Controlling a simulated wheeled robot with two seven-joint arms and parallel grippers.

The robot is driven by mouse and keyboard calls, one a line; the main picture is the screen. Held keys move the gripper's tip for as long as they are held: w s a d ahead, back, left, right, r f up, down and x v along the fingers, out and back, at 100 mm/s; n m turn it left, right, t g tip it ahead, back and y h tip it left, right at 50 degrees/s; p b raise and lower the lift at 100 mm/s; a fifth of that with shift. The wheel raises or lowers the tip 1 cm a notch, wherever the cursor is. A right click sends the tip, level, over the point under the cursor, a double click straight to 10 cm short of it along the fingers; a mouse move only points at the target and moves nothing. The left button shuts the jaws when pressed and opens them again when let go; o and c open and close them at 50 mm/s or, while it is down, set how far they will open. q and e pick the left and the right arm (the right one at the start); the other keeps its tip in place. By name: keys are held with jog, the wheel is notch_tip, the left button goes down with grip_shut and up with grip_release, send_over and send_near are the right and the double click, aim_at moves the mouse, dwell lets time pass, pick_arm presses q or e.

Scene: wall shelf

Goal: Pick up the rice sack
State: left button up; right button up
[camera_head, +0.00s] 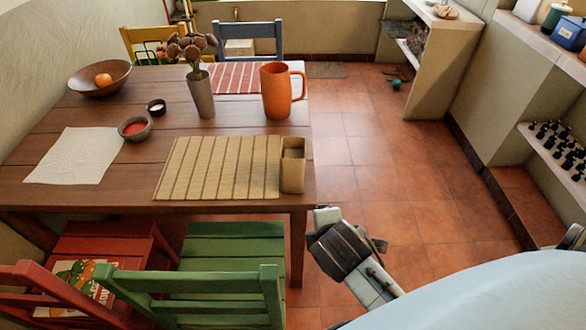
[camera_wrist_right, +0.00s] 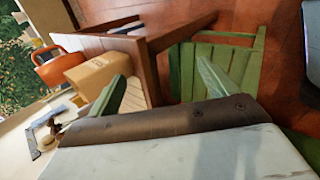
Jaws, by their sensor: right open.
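A flat printed package with orange and green pictures and red lettering (camera_head: 75,283) lies on the red chair's seat at the lower left. It looks like the rice sack, but the chair's backrest partly hides it and I cannot read it. I do not see it in the right wrist view. My right gripper (camera_head: 328,217) is beside the table's front right corner, far to the right of the package. In the right wrist view its two fingers (camera_wrist_right: 160,86) are spread apart with nothing between them. My left gripper is not in view.
The red chair (camera_head: 100,240) and green chair (camera_head: 232,245) stand at the table's (camera_head: 110,195) front edge. A tan box (camera_head: 292,165) and an orange mug (camera_head: 276,92) are near its right side. Tiled floor (camera_head: 400,180) to the right is clear.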

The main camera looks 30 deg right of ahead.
jog(key=w+r+n+t+h, duration=0.2)
jog(key=w+r+n+t, duration=0.15)
jog(key=w+n, duration=0.5)
jog(key=n+t+h, duration=0.1)
jog(key=n+t, duration=0.1)
jog(key=n, duration=0.5)
send_near(294, 146)
jog(key=shift+n+g, duration=0.25)
jog(key=b+x, duration=0.3)
jog(key=x, duration=0.2)
jog(key=shift+w+f+b, duration=0.1)
jog(key=shift+w+b, duration=0.2)
jog(key=shift+b, duration=0.05)
jog(key=shift+w, duration=0.15)
jog(key=shift+h, duration=0.3)
jog(key=c, duration=1.8)
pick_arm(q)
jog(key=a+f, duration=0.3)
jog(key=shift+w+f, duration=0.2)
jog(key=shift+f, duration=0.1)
